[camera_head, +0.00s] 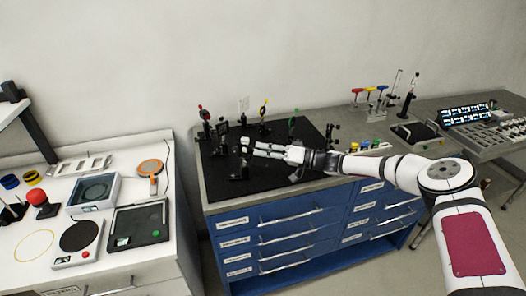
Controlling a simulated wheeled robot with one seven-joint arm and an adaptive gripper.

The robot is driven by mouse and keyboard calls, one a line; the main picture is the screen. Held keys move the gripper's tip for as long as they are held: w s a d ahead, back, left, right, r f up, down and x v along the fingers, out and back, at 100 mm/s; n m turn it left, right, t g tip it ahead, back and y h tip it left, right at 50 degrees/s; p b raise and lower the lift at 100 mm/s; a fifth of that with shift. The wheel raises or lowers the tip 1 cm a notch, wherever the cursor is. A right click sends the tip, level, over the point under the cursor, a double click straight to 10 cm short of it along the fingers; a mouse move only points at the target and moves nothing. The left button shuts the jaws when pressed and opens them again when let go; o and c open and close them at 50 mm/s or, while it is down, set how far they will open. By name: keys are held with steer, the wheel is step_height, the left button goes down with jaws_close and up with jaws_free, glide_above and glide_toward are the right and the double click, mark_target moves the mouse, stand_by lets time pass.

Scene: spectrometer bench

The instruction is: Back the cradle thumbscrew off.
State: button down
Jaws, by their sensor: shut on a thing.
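My gripper (257,149) reaches in from the right, level, over the black optics board (215,181). Its fingers are closed at the tip of a dark post-mounted holder, the cradle (238,168), and are shut on its thumbscrew. The thumbscrew is too small and too covered by the fingers to make out. A small pale part (245,141) shows just beyond the fingertips at the top of the holder. I cannot tell how far the screw is threaded in.
Several post-mounted optics stand behind, among them a red-topped one (203,114) and a yellow-ringed one (263,110). A dark mount (329,134) stands close to my wrist. The board's front left is clear. A white bench (120,262) with instruments is at left.

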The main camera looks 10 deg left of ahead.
steer(key=shift+n, duration=1)
steer(key=c, duration=1.6)
jaws_free()
steer(key=shift+d, duration=0.15)
steer(key=d, duration=1.1)
steer(key=shift+s+d, duration=0.35)
steer(key=shift+s, duration=0.05)
